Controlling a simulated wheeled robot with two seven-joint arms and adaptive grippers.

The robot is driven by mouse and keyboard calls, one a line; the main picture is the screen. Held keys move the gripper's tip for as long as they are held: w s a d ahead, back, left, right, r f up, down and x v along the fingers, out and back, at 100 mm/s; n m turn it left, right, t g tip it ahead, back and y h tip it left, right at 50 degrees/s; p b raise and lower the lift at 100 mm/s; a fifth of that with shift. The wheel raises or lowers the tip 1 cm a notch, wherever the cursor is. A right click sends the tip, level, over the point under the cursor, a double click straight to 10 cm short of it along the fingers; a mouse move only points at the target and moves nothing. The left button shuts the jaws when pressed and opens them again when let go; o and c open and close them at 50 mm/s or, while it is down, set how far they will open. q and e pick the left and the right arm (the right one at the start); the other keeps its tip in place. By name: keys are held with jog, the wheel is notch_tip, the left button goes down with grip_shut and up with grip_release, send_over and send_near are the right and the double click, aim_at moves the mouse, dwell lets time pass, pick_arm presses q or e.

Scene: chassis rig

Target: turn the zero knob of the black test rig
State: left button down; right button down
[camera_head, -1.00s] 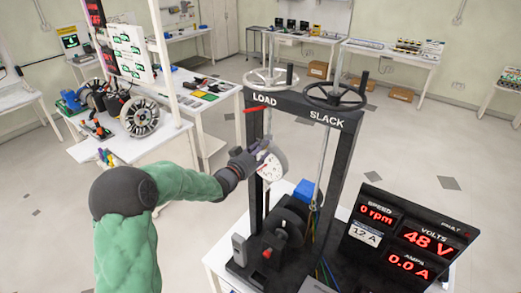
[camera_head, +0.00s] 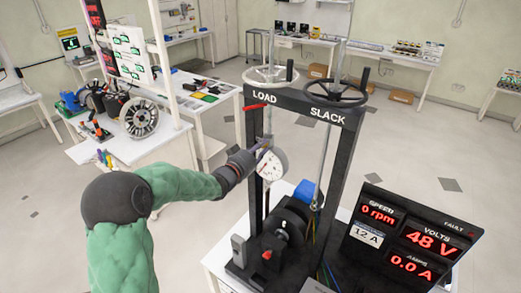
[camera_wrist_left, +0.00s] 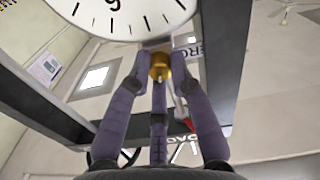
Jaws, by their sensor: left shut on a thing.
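The black test rig (camera_head: 343,160) stands on a white table, a frame lettered LOAD and SLACK. A round white dial gauge (camera_head: 272,165) hangs inside its left part. My left gripper (camera_head: 262,148) reaches in from the left to the gauge's upper edge. In the left wrist view, my left gripper (camera_wrist_left: 160,62) is shut on a small brass zero knob (camera_wrist_left: 161,72) beside the dial gauge (camera_wrist_left: 125,14). A partly hidden label ending in "RO" is next to the fingers. The knob is hidden behind the hand in the head view. My right gripper is not in view.
Two handwheels, one pale (camera_head: 271,74) and one black (camera_head: 337,92), sit on top of the rig. A display panel (camera_head: 405,240) reading 48 V and 0 rpm stands at the right. Another bench (camera_head: 135,142) with parts is at the left. Open floor lies behind the rig.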

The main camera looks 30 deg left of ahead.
pick_arm(q)
jog(key=shift+f, duration=0.2)
jog(key=c, duration=1.1)
grip_release()
jog(key=shift+s+r, duration=0.1)
jog(key=shift+s, duration=0.05)
jog(key=s, duration=0.7)
jog(key=s+a, duration=0.1)
jog(key=s, duration=0.3)
jog(key=shift+s, duration=0.35)
